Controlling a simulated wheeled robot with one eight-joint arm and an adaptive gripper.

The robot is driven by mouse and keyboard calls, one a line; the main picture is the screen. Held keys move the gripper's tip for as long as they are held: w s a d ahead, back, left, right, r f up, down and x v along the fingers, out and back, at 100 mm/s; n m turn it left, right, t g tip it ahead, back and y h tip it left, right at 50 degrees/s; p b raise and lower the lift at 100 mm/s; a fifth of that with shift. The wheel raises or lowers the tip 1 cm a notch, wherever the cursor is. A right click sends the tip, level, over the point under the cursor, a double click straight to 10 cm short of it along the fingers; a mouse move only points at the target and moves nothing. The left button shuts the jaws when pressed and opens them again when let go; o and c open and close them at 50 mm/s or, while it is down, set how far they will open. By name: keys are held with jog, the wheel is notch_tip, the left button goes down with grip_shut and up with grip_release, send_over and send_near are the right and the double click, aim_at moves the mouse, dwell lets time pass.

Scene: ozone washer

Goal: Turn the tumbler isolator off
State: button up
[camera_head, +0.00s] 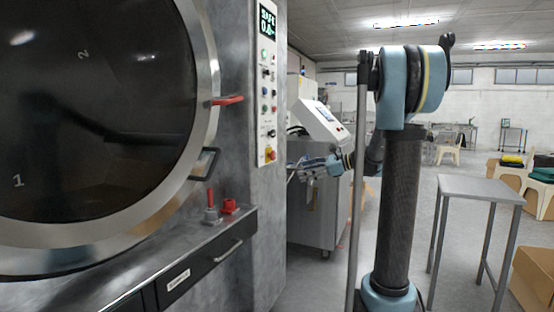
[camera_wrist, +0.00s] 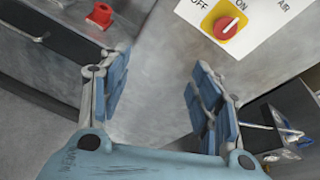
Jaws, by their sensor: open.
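The tumbler isolator (camera_head: 270,155) is a red knob on a yellow plate at the bottom of the white control panel in the head view. In the wrist view the isolator (camera_wrist: 227,28) is at the top right, with OFF printed to its left and ON above right. Its white mark slants to the upper right, on the ON side. My gripper (camera_head: 316,168) is to the right of the panel in the head view. In the wrist view my gripper (camera_wrist: 160,82) is open and empty, with the knob beyond the fingertips, apart from them.
The large round washer door (camera_head: 100,110) has a red handle (camera_head: 227,100) and a black handle (camera_head: 205,164). A red fitting (camera_wrist: 100,15) stands on the ledge left of my fingers. A grey machine (camera_head: 318,220) stands behind my arm. A small table (camera_head: 480,190) is at the right.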

aim_at(274, 155)
jog(key=w+d+r+m+t+y, duration=0.1)
jog(key=w+d+r+m+y, duration=0.25)
jog(key=w, duration=0.55)
jog(key=shift+m+h, duration=0.25)
jog(key=x, duration=1.8)
jog(key=shift+a+r, duration=0.1)
jog(key=shift+r, duration=0.05)
jog(key=shift+c, duration=0.6)
